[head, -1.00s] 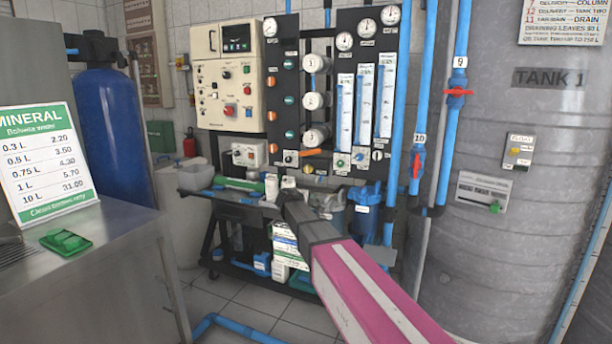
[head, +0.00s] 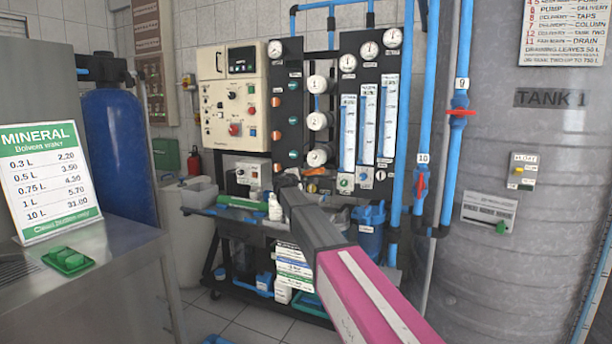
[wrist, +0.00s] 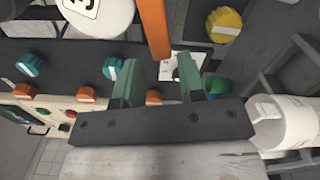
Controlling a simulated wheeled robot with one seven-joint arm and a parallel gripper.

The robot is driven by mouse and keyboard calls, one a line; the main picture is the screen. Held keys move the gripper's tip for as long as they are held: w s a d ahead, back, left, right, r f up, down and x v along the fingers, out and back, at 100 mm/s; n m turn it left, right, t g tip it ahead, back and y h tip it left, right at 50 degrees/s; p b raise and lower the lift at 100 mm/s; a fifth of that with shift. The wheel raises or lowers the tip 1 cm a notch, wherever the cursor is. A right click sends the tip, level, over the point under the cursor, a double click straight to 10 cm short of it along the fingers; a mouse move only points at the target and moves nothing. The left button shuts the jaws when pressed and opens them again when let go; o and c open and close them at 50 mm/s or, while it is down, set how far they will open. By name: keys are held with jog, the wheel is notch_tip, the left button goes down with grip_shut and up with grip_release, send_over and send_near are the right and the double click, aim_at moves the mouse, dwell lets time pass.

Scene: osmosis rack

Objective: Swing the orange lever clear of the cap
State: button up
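The orange lever (wrist: 153,25) runs down from the top of the wrist view, its lower end between my green fingertips. It also shows as a small orange bar in the head view (head: 315,171), below the lowest white cap (head: 320,156). A white cap marked 3 (wrist: 95,14) is left of the lever in the wrist view, partly cut off. My gripper (wrist: 160,66) is open, its two fingers standing apart with gaps beside the lever. I cannot tell whether either finger touches it. In the head view my arm hides the fingers.
Orange and teal knobs (wrist: 115,68) line the dark panel left of my fingers. A yellow knob (wrist: 225,24) and a white cylinder (wrist: 285,122) are at the right. The workbench (head: 230,213) below holds a white bottle (head: 275,207). Blue pipes (head: 423,120) stand right of the panel.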

aim_at(305, 173)
jog(key=x, duration=0.5)
jog(key=shift+w, duration=0.1)
jog(key=c, duration=0.6)
jog(key=shift+r+m, duration=0.2)
jog(key=shift+m, duration=0.4)
jog(key=shift+c, duration=0.2)
jog(key=o, duration=0.6)
jog(key=shift+o, duration=0.2)
